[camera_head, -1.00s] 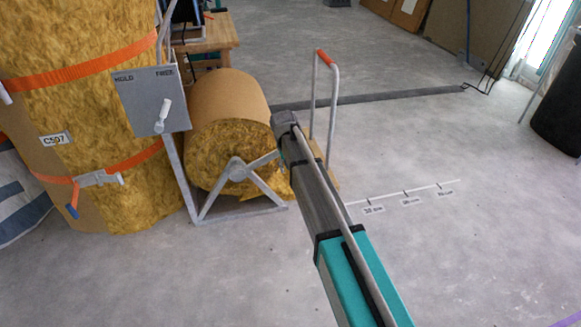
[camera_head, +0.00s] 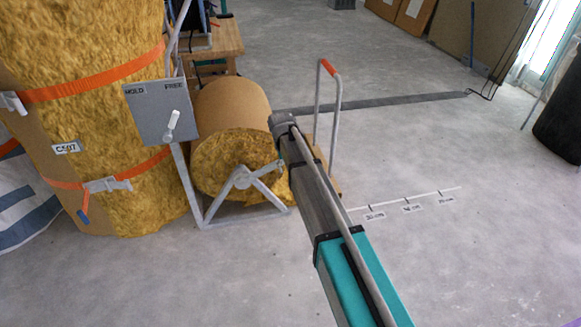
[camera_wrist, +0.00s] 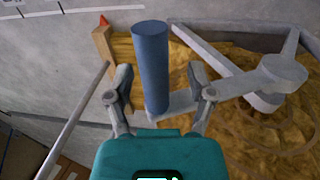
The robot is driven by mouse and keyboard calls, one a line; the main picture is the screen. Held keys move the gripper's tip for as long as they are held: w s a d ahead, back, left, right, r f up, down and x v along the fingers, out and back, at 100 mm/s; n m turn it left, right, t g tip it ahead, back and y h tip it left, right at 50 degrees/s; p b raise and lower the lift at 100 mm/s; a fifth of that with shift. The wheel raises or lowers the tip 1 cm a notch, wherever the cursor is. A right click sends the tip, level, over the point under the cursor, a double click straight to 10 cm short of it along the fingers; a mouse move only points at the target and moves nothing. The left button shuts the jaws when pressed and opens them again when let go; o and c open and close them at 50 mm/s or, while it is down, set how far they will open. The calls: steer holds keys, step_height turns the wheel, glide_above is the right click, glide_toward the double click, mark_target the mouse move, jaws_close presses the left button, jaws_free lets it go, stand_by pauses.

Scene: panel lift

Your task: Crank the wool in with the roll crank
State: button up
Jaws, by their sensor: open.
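The wool roll (camera_head: 232,108), with a brown outer face and yellow wool end, lies in a grey metal stand (camera_head: 205,215). Its crank hub (camera_head: 243,178) is at the near end; it also shows in the wrist view (camera_wrist: 283,72). A grey crank arm (camera_wrist: 222,87) runs from the hub to an upright blue handle (camera_wrist: 150,60). In the wrist view my gripper (camera_wrist: 161,82) is open, with one finger on each side of the handle and visible gaps to both. In the head view my arm hides the handle and the fingers.
A grey box (camera_head: 160,110) marked HOLD and FREE has a white lever leaning up toward FREE. A tall strapped wool bale (camera_head: 110,120) stands at left. A frame with an orange grip (camera_head: 328,66) stands behind my arm. A floor scale (camera_head: 408,203) and clear floor lie right.

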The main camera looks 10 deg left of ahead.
steer(key=s+a+r+p, duration=0.1)
steer(key=a+r+p, duration=0.3)
steer(key=r+p, duration=0.6)
steer(key=shift+s+r, duration=0.15)
steer(key=shift+s, duration=0.1)
stand_by(1.1)
stand_by(0.5)
steer(key=c, duration=0.5)
steer(key=shift+d+m, duration=0.15)
steer(key=shift+m, duration=0.15)
steer(key=shift+c, duration=0.9)
steer(key=shift+w+d+f+m, duration=0.15)
steer(key=shift+d+f+m, duration=0.1)
steer(key=shift+m, duration=0.05)
steer(key=shift+c, duration=1)
steer(key=shift+w+d+f+m+b, duration=0.1)
steer(key=shift+d+f+m+b, duration=0.15)
steer(key=shift+m+b, duration=0.2)
jaws_close()
steer(key=w+d+f+m+y+b, duration=0.2)
steer(key=d+m, duration=0.7)
steer(key=m, duration=0.7)
steer(key=shift+w+f+g+y+b, duration=0.3)
steer(key=shift+w+f+g+b, duration=0.15)
steer(key=shift+f+b, duration=0.2)
steer(key=shift+d, duration=0.1)
